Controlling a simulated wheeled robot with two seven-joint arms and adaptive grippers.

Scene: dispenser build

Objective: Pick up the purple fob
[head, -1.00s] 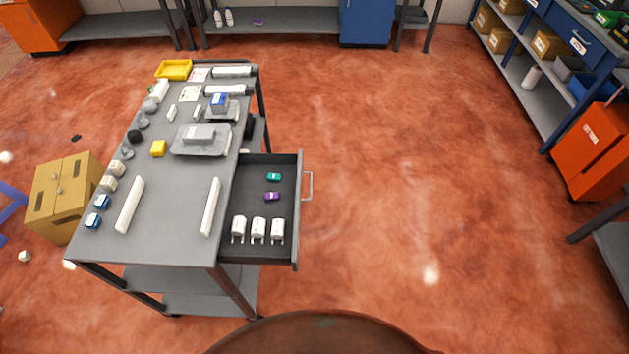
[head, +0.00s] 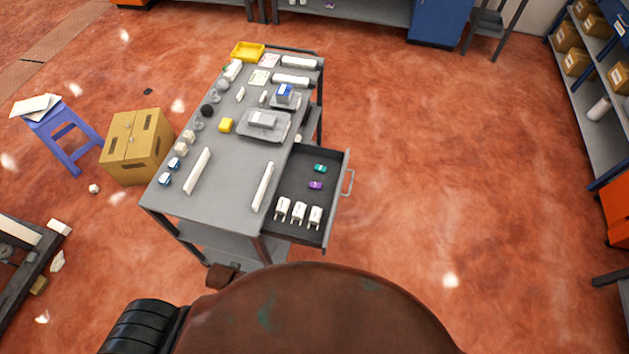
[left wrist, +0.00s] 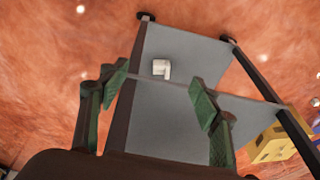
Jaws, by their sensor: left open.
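The purple fob (head: 316,185) lies in the open drawer (head: 334,205) on the right side of the grey cart. It lies just in front of a teal fob (head: 320,168) and behind a row of three white pieces (head: 299,212). My left gripper (left wrist: 160,90) is open and empty in the left wrist view. Its two green-padded fingers are spread above a grey surface with a small white block (left wrist: 161,68) on it. The purple fob is not in the left wrist view. My right gripper is in neither view.
A cardboard box (head: 150,165) and a blue stool (head: 62,125) stand left of the cart. The floor right of the drawer is clear.

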